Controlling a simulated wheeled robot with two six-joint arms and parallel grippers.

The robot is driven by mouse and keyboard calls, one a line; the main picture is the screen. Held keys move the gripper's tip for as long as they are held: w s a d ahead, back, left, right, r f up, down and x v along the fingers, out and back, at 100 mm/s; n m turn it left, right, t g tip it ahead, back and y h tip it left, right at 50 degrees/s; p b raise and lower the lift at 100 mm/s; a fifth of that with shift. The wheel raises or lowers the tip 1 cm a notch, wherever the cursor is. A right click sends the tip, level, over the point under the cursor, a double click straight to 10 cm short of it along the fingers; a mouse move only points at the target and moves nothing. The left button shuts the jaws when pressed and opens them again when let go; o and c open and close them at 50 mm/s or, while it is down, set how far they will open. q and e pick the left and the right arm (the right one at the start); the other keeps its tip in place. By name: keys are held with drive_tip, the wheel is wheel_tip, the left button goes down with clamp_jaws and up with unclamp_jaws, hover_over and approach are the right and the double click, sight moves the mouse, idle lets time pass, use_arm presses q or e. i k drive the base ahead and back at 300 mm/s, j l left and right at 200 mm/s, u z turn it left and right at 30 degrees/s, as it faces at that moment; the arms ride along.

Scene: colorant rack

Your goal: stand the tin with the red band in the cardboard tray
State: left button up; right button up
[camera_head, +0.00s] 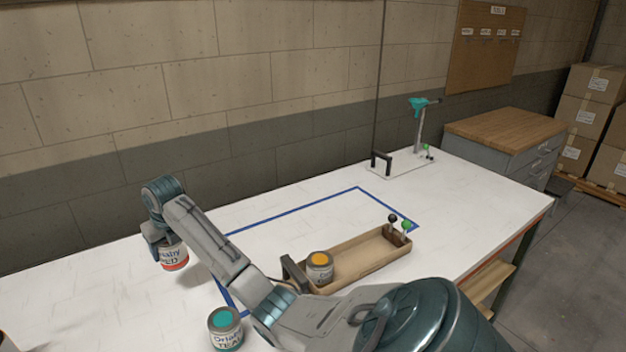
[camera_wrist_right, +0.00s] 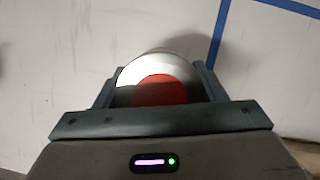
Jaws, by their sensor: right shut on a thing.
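The tin with the red band (camera_head: 174,257) is at the left of the head view, upright in my right gripper (camera_head: 165,248). In the right wrist view its silver top with a red disc (camera_wrist_right: 160,90) sits between the two fingers. I cannot tell whether its base touches the table. The cardboard tray (camera_head: 372,266) lies at mid-table, well to the right of this tin. A tin with a yellow lid (camera_head: 319,267) stands in the tray's left end. My left gripper is not in view.
A teal-lidded tin (camera_head: 225,328) stands on the white table near my right arm. Black and green knobs (camera_head: 405,227) rise at the tray's right end. A dark handle (camera_head: 292,273) is at its left end. The tray's middle is empty. Blue tape (camera_head: 300,208) marks the table.

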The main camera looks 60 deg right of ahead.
sight(354, 263)
drive_tip(key=k+l+u, duration=0.25)
drive_tip(key=l, duration=0.3)
drive_tip(key=k+l+u, duration=0.2)
drive_tip(key=k+l, duration=0.15)
drive_tip(key=l, duration=0.15)
drive_tip(key=k+l+u, duration=0.25)
drive_tip(key=l, duration=0.2)
drive_tip(key=k, duration=0.05)
